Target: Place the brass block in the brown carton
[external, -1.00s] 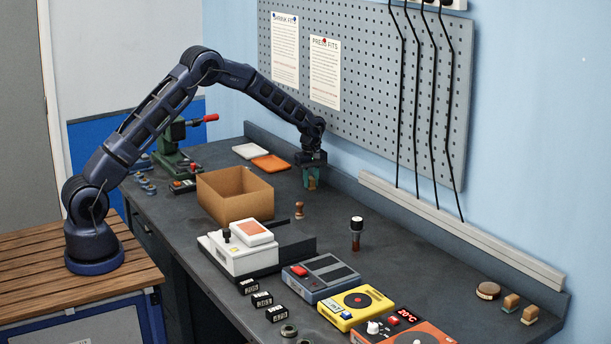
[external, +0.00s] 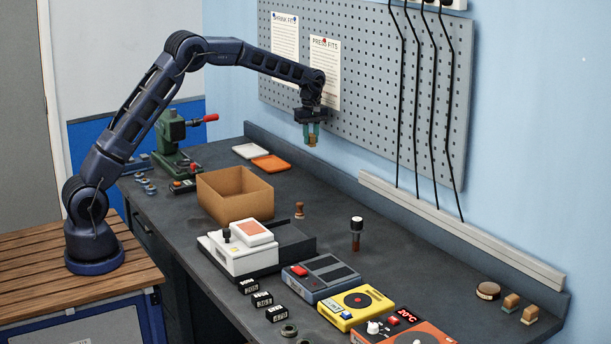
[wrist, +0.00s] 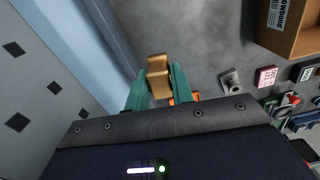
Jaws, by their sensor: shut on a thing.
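The brass block (wrist: 158,78) is between the green fingers of my gripper (wrist: 160,90) in the wrist view. In the external view my gripper (external: 312,136) is shut on the brass block (external: 311,140), held in the air above the back of the bench, in front of the pegboard. The brown carton (external: 234,205) stands open-topped on the bench, to the left of and below my gripper. In the wrist view part of the carton (wrist: 284,45) shows at the upper right. The carton's floor is mostly hidden.
A white tray (external: 249,151) and an orange tray (external: 271,163) lie behind the carton. A green press (external: 172,140) stands to its left. A white machine (external: 240,252) is in front of it, and a small wooden stamp (external: 299,210) to its right. The pegboard (external: 380,80) rises close behind my gripper.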

